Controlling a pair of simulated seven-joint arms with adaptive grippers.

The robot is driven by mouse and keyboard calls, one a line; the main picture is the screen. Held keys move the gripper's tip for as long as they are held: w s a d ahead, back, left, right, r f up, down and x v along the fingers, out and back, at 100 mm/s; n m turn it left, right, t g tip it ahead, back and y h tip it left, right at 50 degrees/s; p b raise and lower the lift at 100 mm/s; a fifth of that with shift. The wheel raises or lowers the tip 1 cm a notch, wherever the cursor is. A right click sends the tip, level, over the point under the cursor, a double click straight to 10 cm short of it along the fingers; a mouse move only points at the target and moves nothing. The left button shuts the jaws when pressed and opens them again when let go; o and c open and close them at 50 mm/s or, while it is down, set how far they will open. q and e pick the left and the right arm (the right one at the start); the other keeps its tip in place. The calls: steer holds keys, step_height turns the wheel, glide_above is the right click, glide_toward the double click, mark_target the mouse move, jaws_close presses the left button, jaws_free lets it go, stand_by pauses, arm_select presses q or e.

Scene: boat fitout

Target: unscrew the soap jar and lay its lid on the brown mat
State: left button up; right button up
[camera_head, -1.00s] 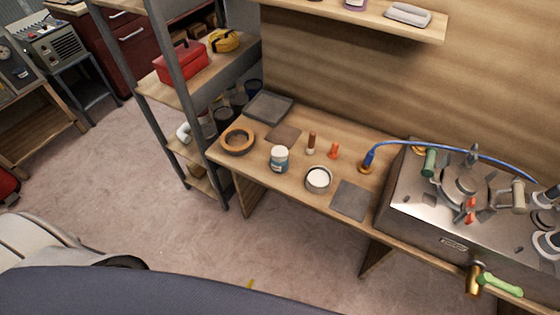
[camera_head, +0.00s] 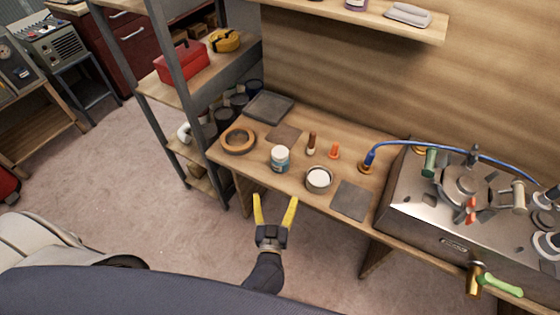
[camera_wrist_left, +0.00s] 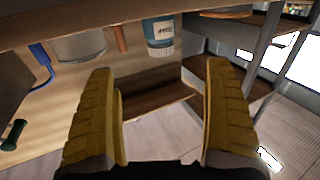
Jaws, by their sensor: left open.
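The soap jar (camera_head: 280,159), white with a blue label, stands upright on the wooden bench, its pale lid on top. It also shows in the left wrist view (camera_wrist_left: 160,36), beyond the fingertips. The brown mat (camera_head: 284,133) lies flat and bare on the bench, behind the jar. My left gripper (camera_head: 275,203) is open and empty, in front of the bench edge and apart from the jar. Its yellow fingers (camera_wrist_left: 160,85) frame the lower part of the left wrist view. My right gripper is not in view.
A wooden ring (camera_head: 238,141) lies left of the jar. A round tin with white contents (camera_head: 319,179), a brown-topped peg (camera_head: 311,144) and an orange piece (camera_head: 334,151) stand to its right. A grey mat (camera_head: 350,200) and a metal stove unit (camera_head: 440,215) are farther right.

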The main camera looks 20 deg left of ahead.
mark_target(279, 164)
arm_select(q)
steer(key=x, duration=1.7)
steer(key=shift+w+f, duration=0.1)
steer(key=shift+w, duration=0.1)
steer(key=shift+c, duration=0.3)
steer(key=c, duration=1.5)
